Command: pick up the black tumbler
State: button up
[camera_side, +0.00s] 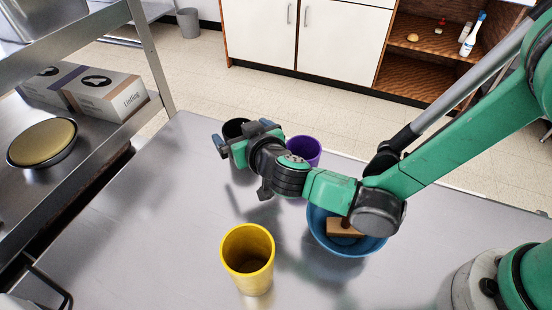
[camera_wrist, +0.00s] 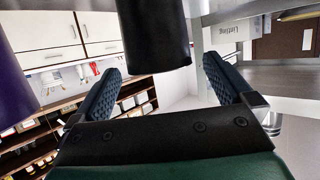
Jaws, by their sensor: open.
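The black tumbler (camera_side: 235,127) stands toward the far side of the metal table, mostly hidden behind my gripper (camera_side: 242,136) in the side view. In the wrist view the black tumbler (camera_wrist: 154,30) fills the upper middle, lined up with the gap between the two fingers. My gripper (camera_wrist: 161,67) is open, with one dark ribbed finger on each side and nothing held. I cannot tell whether the fingertips reach alongside the tumbler or stop just short of it.
A purple tumbler (camera_side: 304,149) stands right of the black one, and its edge shows at the left of the wrist view (camera_wrist: 12,85). A yellow tumbler (camera_side: 248,260) stands in front. A blue bowl (camera_side: 350,250) holding a brown block (camera_side: 343,230) sits right, under my arm. The table's left part is clear.

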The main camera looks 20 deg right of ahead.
jog(key=shift+x, duration=1.35)
jog(key=shift+c, duration=0.2)
jog(key=c, duration=1.1)
jog(key=shift+r, duration=0.15)
